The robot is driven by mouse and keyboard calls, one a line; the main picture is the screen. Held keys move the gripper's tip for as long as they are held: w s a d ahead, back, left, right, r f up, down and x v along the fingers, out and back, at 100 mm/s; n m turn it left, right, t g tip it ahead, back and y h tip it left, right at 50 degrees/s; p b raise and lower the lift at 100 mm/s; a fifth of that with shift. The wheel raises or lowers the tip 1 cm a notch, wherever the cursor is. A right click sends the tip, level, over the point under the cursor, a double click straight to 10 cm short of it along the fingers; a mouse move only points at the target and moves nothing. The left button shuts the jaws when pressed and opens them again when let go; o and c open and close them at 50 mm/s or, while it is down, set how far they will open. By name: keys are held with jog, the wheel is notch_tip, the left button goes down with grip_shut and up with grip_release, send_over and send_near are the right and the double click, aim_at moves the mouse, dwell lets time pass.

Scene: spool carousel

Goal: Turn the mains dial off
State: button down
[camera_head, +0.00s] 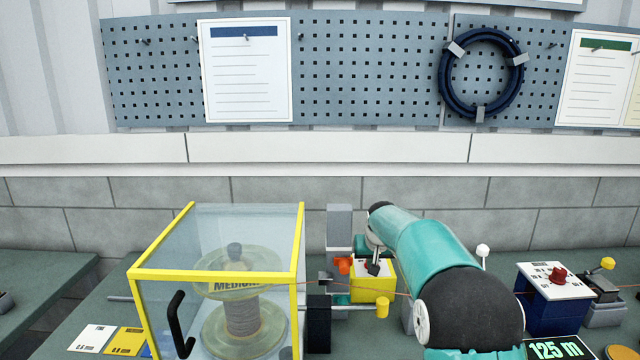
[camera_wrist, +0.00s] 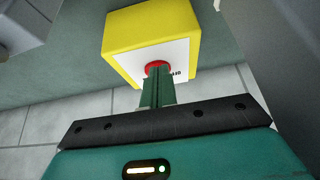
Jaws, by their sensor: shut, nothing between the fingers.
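A red knob (camera_head: 558,275) sits on a white lettered plate on a blue box at the right. I cannot read which knob is the mains dial.
A clear case with a yellow frame (camera_head: 215,274) and black handle encloses a spool at the left. A white-headed lever (camera_head: 482,251) and a yellow knob (camera_head: 607,263) stand near the blue box (camera_head: 545,315). A display reading 125 m (camera_head: 558,349) is at the front right.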

jog(key=shift+w+d, duration=0.1)
jog(key=shift+w, duration=0.2)
jog(key=shift+d, duration=0.5)
dwell(0.4)
jog(key=shift+s, duration=0.1)
jog(key=shift+s+r, duration=0.1)
jog(key=shift+s, duration=0.2)
notch_tip(320, 180, up, 6)
jog(key=shift+f, duration=0.1)
dwell(0.4)
jog(key=shift+s, duration=0.15)
